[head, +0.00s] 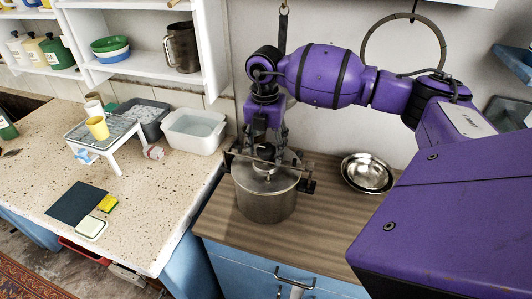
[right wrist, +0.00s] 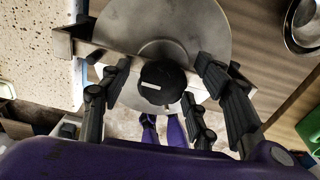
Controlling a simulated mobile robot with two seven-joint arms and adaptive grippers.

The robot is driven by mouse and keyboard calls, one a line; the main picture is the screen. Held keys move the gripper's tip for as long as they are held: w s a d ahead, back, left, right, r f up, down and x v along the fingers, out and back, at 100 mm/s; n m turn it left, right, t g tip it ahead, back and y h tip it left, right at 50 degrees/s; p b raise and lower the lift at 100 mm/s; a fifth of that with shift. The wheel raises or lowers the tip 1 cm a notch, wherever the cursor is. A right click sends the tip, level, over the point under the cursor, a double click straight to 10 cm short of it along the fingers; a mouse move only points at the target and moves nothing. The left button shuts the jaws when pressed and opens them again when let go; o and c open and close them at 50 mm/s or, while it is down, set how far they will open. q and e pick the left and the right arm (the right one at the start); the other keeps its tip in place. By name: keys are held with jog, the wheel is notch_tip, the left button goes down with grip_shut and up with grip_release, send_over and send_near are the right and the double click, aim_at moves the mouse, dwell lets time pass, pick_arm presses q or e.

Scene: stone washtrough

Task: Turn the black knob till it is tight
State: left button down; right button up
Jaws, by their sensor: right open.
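The black knob (right wrist: 163,82) is round with a white mark and shows in the right wrist view. It sits over a metal crossbar (right wrist: 95,48) that spans the lid of a round grey metal pot (head: 266,206). The pot stands upright on the wooden counter. My right gripper (head: 268,160) is above the pot's lid, and it hides the knob in the head view. In the right wrist view its open fingers (right wrist: 165,78) stand on both sides of the knob, with visible gaps. My left gripper is not in view.
A shiny metal bowl (head: 367,172) stands right of the pot on the wooden counter (head: 325,215). Shelves hang behind.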

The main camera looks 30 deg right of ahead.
jog(key=shift+r, duration=0.1)
dwell(0.3)
jog(key=shift+r, duration=4)
jog(key=shift+f, duration=0.1)
